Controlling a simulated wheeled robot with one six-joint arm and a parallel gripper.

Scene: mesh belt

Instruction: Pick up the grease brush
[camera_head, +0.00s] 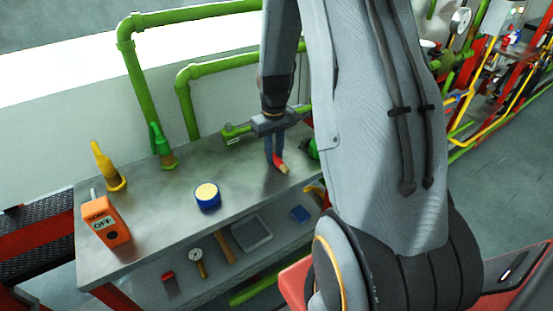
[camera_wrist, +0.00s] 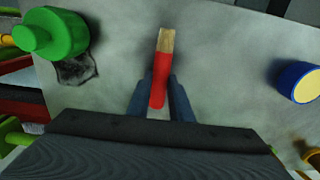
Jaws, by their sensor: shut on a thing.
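The grease brush (camera_head: 280,166) has a red handle and a pale tan end. It is at the back right of the grey metal bench top (camera_head: 150,215) in the head view. In the wrist view the brush (camera_wrist: 161,82) shows in the middle, its tan end pointing away from my gripper. My gripper (camera_head: 274,160) points down and is shut on the red handle, with one finger on each side in the wrist view (camera_wrist: 161,98). I cannot tell whether the brush touches the bench.
A blue tin with a yellow top (camera_head: 208,195) stands mid-bench. A green object (camera_wrist: 55,35) is near the brush. A lower shelf holds a gauge (camera_head: 197,258) and a grey tray (camera_head: 251,235).

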